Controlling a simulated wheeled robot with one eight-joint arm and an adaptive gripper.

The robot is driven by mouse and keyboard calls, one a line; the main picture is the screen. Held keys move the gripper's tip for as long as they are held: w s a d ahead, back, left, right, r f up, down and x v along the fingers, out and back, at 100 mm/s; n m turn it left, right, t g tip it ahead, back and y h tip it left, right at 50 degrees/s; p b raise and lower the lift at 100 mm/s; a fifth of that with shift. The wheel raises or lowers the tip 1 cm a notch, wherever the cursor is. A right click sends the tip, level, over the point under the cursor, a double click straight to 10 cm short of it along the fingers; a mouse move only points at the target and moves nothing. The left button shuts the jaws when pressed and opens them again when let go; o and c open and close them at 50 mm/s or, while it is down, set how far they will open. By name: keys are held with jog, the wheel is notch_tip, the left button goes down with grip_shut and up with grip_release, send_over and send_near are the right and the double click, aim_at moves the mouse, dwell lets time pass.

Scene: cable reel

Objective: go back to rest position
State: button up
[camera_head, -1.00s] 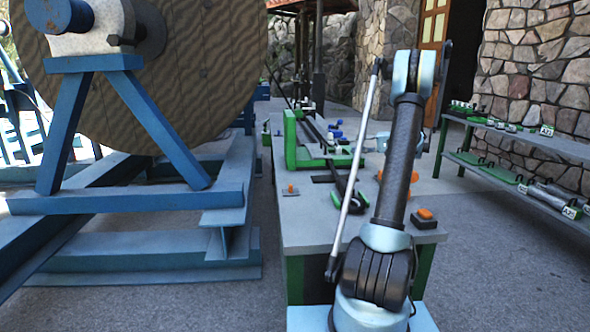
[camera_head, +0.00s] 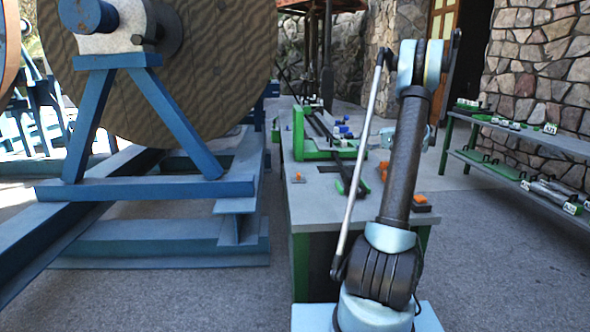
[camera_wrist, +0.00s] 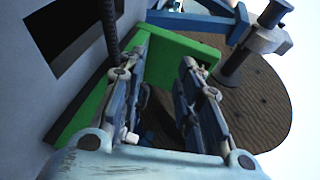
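My gripper (camera_wrist: 165,54) shows in the wrist view with its two fingers apart and nothing visible between them. A green frame (camera_wrist: 172,62) lies beyond the fingers, and the brown cable reel (camera_wrist: 262,103) is behind it. In the head view my arm is raised in front of the workbench and hides part of it. My gripper cannot be made out there. The large cable reel (camera_head: 215,75) stands on a blue stand (camera_head: 150,188) at the left.
The grey workbench (camera_head: 318,205) with a green frame (camera_head: 298,135) stands ahead, close to the blue stand. A two-level shelf (camera_head: 560,142) with small parts is at the right by a stone wall (camera_head: 545,60). Grey floor is free at the front right.

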jog(key=s+a+g+h, duration=0.1)
jog(key=s+a+h, duration=0.1)
jog(key=s+a, duration=0.45)
jog(key=s+a+r+g+h, duration=0.1)
jog(key=s+a+h, duration=0.25)
jog(key=s, duration=0.65)
jog(key=s+a+h, duration=0.2)
jog(key=s+a, duration=0.3)
jog(key=s, duration=0.3)
jog(key=s+f+h, duration=0.1)
jog(key=s, duration=0.3)
jog(key=s+f+h, duration=0.1)
jog(key=s+f, duration=0.1)
jog(key=s, duration=0.3)
jog(key=s+f+n+h, duration=0.1)
jog(key=s+f, duration=0.1)
jog(key=s, duration=0.3)
jog(key=shift+a+f+g, duration=0.1)
jog(key=shift+a+g, duration=0.15)
jog(key=shift+g, duration=0.05)
jog(key=s+d+f+n+h, duration=0.2)
jog(key=s+d+f+h, duration=0.2)
jog(key=s+f, duration=0.6)
jog(key=s+d, duration=0.1)
jog(key=s, duration=0.2)
jog(key=shift+s+f, duration=0.25)
jog(key=shift+f, duration=0.15)
jog(key=shift+d, duration=0.15)
jog(key=shift+w+f, duration=0.2)
jog(key=shift+w, duration=0.25)
